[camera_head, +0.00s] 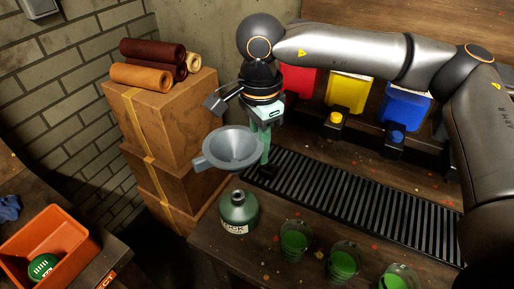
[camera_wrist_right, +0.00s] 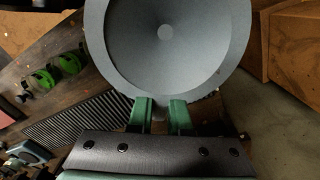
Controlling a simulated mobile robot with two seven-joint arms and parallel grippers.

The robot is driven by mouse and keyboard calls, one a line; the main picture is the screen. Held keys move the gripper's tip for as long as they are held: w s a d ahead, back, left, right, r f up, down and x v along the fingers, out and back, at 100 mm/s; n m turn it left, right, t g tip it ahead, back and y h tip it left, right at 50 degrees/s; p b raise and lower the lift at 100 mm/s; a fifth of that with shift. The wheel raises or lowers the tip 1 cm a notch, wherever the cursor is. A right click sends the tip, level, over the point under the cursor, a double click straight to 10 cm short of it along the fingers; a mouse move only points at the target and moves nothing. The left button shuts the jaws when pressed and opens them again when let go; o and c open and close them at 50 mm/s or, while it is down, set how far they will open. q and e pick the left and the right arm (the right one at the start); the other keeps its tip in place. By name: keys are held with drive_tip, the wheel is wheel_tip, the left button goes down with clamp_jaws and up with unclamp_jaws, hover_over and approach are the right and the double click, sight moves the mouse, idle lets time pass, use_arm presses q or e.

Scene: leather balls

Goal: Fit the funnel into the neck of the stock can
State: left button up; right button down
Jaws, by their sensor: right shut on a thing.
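The grey funnel (camera_head: 230,147) is in the head view, upright, with its wide mouth facing up. My right gripper (camera_head: 265,150) is shut on the funnel's rim side and holds it in the air, above the stock can. In the right wrist view the funnel (camera_wrist_right: 165,40) fills the top, and the right gripper's green fingers (camera_wrist_right: 160,115) meet at its near edge. The green stock can (camera_head: 239,213) stands on the bench below the funnel, its dark neck just under it. The funnel's spout is hidden in the head view. My left gripper is not in view.
Several glasses of green liquid (camera_head: 295,241) stand right of the can. A black slatted grate (camera_head: 350,190) runs behind them. Red, yellow and blue dispensers (camera_head: 403,105) stand at the back. Stacked boxes (camera_head: 165,120) are at left, an orange crate (camera_head: 75,226) at lower left.

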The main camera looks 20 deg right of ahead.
sight(239, 208)
drive_tip(key=shift+f+b, duration=1.8)
drive_tip(key=shift+f, duration=1.1)
drive_tip(key=shift+f+b, duration=1.65)
drive_tip(key=shift+b, duration=0.25)
drive_tip(key=c, duration=0.8)
unclamp_jaws()
